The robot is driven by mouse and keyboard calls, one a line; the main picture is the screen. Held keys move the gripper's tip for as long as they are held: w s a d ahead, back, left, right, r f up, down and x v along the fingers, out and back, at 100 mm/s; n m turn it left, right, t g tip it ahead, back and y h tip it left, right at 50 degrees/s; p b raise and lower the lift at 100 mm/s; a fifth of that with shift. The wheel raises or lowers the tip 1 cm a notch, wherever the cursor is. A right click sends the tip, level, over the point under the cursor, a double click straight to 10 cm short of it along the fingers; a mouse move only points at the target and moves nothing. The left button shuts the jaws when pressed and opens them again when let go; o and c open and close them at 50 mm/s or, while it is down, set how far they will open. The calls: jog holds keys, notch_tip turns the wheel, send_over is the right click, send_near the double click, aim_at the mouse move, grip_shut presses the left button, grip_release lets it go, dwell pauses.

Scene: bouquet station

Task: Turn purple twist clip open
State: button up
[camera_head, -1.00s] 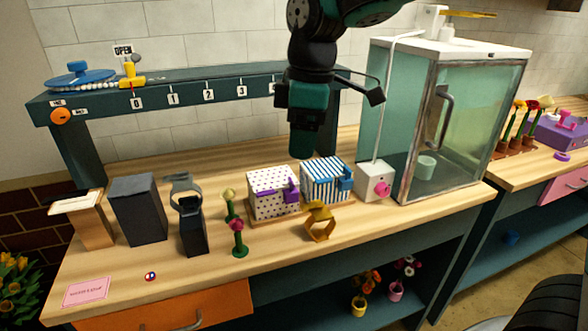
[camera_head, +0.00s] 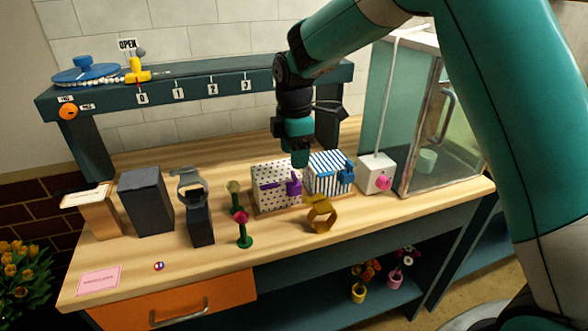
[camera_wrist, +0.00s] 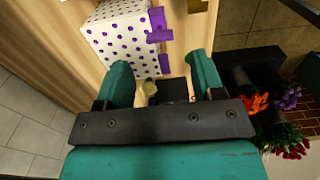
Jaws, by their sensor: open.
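The purple twist clip (camera_head: 294,186) is on the front of a white box with purple dots (camera_head: 270,176), toward the box's right side. In the wrist view the clip (camera_wrist: 158,26) shows as a purple bar with a block on the dotted box (camera_wrist: 112,34), beyond my fingertips. A second purple piece lies lower on the same face. My gripper (camera_head: 300,158) points down near the top right of the dotted box in the head view. In the wrist view my gripper (camera_wrist: 160,72) has its two green fingers apart, with nothing held between them.
A blue-striped box (camera_head: 328,172) with a blue clip stands close on the right. A yellow ring-shaped stand (camera_head: 321,216) is in front. A flower on a green stem (camera_head: 243,228) stands at front left.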

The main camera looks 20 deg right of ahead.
aim_at(294, 174)
notch_tip(294, 174, down, 6)
jog(key=shift+r+p, duration=0.15)
jog(key=shift+p, duration=0.2)
jog(key=c, duration=0.9)
